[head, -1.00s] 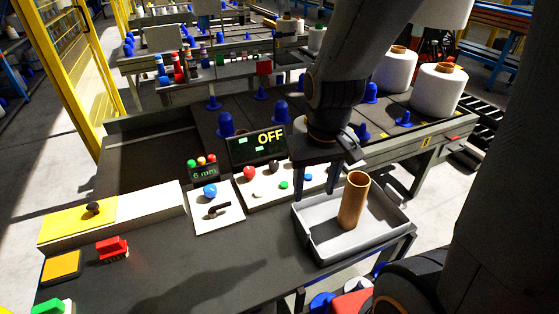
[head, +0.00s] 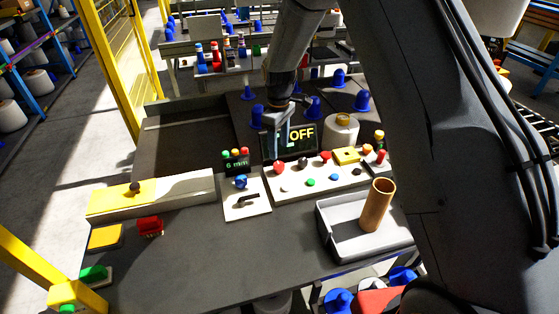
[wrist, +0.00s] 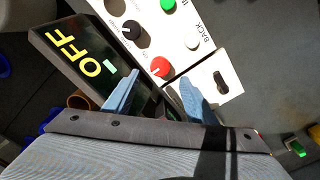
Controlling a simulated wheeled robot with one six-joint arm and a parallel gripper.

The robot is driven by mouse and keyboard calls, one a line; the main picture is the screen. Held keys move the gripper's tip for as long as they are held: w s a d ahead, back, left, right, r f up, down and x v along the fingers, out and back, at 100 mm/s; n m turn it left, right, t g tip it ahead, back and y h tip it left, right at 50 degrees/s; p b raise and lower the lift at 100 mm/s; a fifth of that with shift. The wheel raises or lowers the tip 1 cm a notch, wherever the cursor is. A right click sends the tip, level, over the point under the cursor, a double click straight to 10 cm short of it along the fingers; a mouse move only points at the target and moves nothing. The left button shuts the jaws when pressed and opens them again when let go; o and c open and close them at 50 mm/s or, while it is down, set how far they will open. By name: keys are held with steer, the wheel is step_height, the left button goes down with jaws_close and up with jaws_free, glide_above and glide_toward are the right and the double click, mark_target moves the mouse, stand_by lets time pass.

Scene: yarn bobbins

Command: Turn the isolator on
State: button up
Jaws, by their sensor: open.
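A white control panel (head: 345,180) carries a red knob (head: 279,168), black knobs and several buttons. Behind it stands a dark display (head: 301,133) reading OFF. No readable label names the isolator. In the wrist view the red knob (wrist: 160,67) lies just beyond and between my fingertips, apart from them. A black knob (wrist: 131,30) is farther up the panel. My gripper (head: 276,145) is open and empty, above the panel in front of the display.
A grey tray (head: 335,248) holds a brown tube (head: 377,206) at right. A yellow-and-white box (head: 185,191), a red switch (head: 150,226) and a green switch (head: 95,273) are at left. The front middle of the table is clear.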

mark_target(279, 165)
steer(key=shift+f+p, duration=1.3)
steer(key=shift+f, duration=2.5)
steer(key=c, duration=1)
